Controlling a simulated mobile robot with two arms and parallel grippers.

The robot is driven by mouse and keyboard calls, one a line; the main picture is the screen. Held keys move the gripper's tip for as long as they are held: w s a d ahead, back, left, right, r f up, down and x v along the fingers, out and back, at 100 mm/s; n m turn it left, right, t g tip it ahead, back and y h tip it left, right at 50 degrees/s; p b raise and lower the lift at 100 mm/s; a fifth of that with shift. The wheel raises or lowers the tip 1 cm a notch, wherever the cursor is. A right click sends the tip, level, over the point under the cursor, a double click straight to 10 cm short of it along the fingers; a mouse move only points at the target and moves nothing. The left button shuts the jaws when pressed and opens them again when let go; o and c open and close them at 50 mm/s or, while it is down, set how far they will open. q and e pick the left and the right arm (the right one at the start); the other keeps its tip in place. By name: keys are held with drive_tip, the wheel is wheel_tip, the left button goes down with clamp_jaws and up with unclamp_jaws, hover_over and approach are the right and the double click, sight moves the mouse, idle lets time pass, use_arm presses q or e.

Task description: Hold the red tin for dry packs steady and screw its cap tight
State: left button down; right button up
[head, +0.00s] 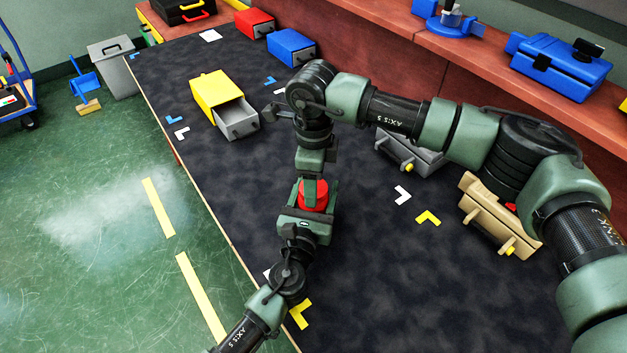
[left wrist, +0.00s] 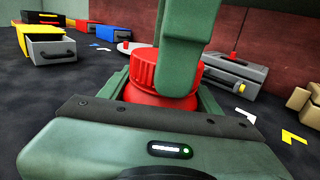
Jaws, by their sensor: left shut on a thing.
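The red tin (left wrist: 140,96) stands upright on the dark table, with its ribbed red cap (left wrist: 144,68) sitting on top. In the head view the red tin and cap (head: 318,192) show between my two grippers. My left gripper (head: 306,214) is shut around the tin's body, its green fingers on either side in the left wrist view (left wrist: 160,100). My right gripper (head: 309,185) points down at the cap from above. One of its fingers (left wrist: 180,75) overlaps the near side of the cap. The other finger is hidden, so its grip cannot be told.
A yellow box with an open grey drawer (head: 212,90) stands at the upper left. Red (head: 254,23) and blue (head: 291,47) boxes stand behind it. A grey box (head: 410,155) and a tan box (head: 490,222) stand to the right. Bare table lies at the lower right.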

drive_tip(key=c, duration=0.9)
drive_tip(key=o, duration=1.6)
drive_tip(key=shift+o, duration=0.2)
wheel_tip(320, 180, up, 12)
use_arm(q)
drive_tip(key=shift+c, duration=1.3)
unclamp_jaws()
